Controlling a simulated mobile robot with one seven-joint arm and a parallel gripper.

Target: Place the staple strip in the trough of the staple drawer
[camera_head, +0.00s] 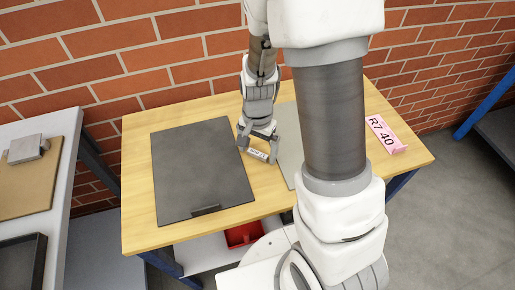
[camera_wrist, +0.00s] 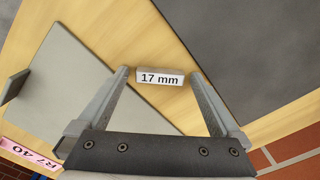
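A small white block (camera_head: 258,155) lies on the wooden table, just right of the dark grey panel. In the wrist view the white block (camera_wrist: 160,78) carries the label "17 mm"; I cannot tell for sure whether it is the staple strip. My gripper (camera_head: 257,148) points down at it. In the wrist view my gripper (camera_wrist: 160,72) is open, with one finger on each side of the block and a small gap at each end. I cannot make out a staple drawer or its trough in either view.
The dark grey panel (camera_head: 200,165) with a tab at its front edge covers the table's left part. A light grey panel (camera_wrist: 85,85) lies on the other side. A pink sign "R7 40" (camera_head: 384,134) stands at right. A red bin (camera_head: 243,235) sits below. A brick wall (camera_head: 130,45) is behind.

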